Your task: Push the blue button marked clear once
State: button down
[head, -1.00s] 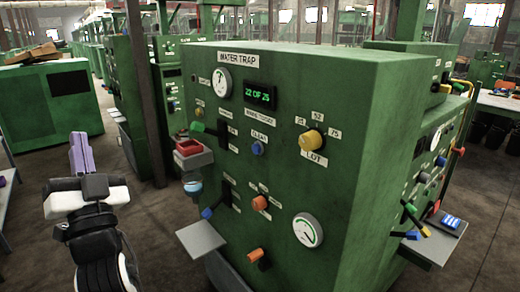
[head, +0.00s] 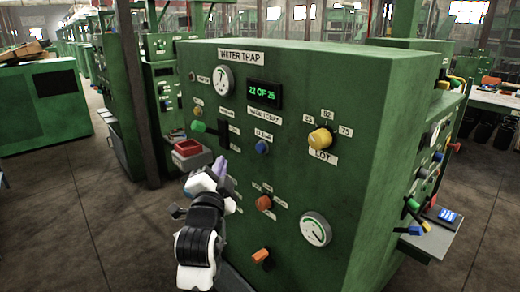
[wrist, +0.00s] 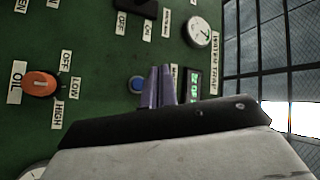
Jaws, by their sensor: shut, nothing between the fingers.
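The blue button (head: 262,147) sits on the front of the green machine (head: 350,85), below a small label (head: 264,135) that reads CLEAR. In the wrist view the blue button (wrist: 137,84) shows just left of my gripper's purple fingers. My gripper (head: 221,168) is in front of the panel, left of and a little below the button in the head view. In the wrist view my gripper (wrist: 159,72) has its fingers together, with nothing between them. I cannot tell how far the fingertips are from the panel.
A yellow knob (head: 320,138) and an orange knob (head: 263,202) are on the same panel. A green lever (head: 198,127) sticks out at left, above a ledge with a red tray (head: 187,147). The display (head: 263,94) reads 22 OF 25. The floor (head: 90,220) at left is clear.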

aim_at(261, 148)
jog(key=w+d+p, duration=0.2)
jog(key=w+d, duration=0.3)
jog(key=d, duration=0.2)
jog(key=shift+p, duration=0.4)
jog(key=shift+w+d, duration=0.1)
jog(key=shift+w, duration=0.05)
dwell(1.9)
jog(key=shift+w+d, duration=0.2)
jog(key=shift+d, duration=0.05)
jog(key=shift+w+d, duration=0.2)
jog(key=shift+d, duration=0.1)
dwell(0.6)
jog(key=shift+a, duration=0.1)
jog(key=shift+s+a, duration=0.5)
jog(key=shift+a, duration=0.05)
